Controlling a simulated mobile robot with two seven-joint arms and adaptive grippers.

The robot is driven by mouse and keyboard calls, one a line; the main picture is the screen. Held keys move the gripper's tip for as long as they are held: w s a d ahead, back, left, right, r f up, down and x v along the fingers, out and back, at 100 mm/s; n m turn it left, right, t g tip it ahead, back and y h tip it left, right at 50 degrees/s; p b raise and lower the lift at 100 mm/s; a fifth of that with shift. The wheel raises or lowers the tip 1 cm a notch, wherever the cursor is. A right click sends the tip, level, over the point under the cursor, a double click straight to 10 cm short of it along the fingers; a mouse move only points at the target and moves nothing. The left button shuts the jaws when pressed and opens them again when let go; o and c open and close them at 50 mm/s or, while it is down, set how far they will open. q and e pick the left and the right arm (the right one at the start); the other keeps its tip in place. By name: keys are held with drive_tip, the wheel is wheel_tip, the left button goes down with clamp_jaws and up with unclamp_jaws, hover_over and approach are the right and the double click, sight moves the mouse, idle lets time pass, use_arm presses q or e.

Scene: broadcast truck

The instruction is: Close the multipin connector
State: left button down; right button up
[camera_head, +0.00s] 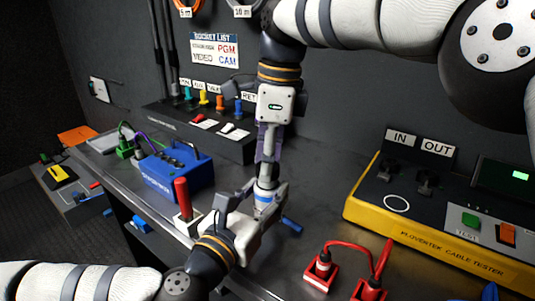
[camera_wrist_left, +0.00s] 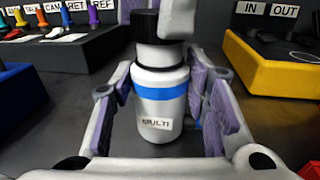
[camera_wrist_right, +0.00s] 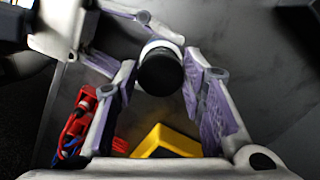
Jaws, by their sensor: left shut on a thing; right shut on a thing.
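The multipin connector (camera_head: 265,191) is a pale cylinder with a blue band, standing roughly upright above the bench. In the left wrist view the connector body (camera_wrist_left: 160,98) bears a MULTI label, and a black part (camera_wrist_left: 160,55) tops it. My left gripper (camera_head: 257,204) is shut around the pale body from below. My right gripper (camera_head: 267,160) reaches down from above and is shut on the connector's upper part. In the right wrist view a round black end (camera_wrist_right: 160,72) lies between its fingers, with a pale ring behind. Whether the halves are fully mated is hidden.
A yellow cable tester (camera_head: 440,230) stands at right. A blue box (camera_head: 176,172) and a red-handled item (camera_head: 182,200) stand left of the grippers. Red plugs with a cable (camera_head: 345,246) are in front. A panel of coloured connectors (camera_head: 205,122) is behind. Bare bench lies between.

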drive_tip(key=shift+f, duration=0.55)
idle(0.4)
drive_tip(key=m, duration=0.4)
drive_tip(key=shift+t, duration=0.3)
drive_tip(key=m, duration=0.6)
drive_tip(key=shift+t, duration=0.3)
drive_tip(key=o, duration=0.7)
drive_tip(key=shift+c, duration=0.2)
drive_tip(key=shift+r, duration=2.25)
drive_tip(key=o, duration=0.6)
drive_tip(key=shift+c, duration=0.2)
